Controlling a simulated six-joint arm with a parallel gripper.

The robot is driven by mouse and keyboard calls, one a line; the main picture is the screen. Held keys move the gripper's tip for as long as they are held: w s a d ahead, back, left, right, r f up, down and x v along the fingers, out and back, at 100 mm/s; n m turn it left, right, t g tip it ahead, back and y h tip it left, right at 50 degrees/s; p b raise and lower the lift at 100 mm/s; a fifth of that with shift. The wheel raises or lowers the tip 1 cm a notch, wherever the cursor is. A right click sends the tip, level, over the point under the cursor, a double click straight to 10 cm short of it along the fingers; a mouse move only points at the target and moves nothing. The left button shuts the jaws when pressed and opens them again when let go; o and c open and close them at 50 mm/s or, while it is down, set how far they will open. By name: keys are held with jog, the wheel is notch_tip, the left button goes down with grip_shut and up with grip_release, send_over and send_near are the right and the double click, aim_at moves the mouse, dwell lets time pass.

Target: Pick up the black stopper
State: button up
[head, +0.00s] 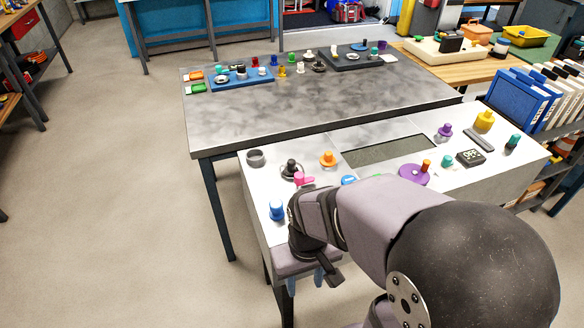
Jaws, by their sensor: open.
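A black stopper (291,166) with a knob top stands upright near the left end of the white bench (303,151). It appears to sit on or in a grey, ring-like base; the exact contact is too small to tell. My gripper (305,283) is at the near left end of the bench, nearer the camera than the stopper and apart from it. Its bluish fingers point down and are open, with nothing seen between them. My wrist and forearm hide part of the bench's near side.
A pink piece (303,179) lies close beside the stopper, towards my wrist. A blue stopper (277,211), a grey ring (256,158) and an orange stopper (328,159) stand around it. A grey table (310,105) behind is largely clear in front.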

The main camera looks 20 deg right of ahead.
aim_at(292, 161)
dwell(0.3)
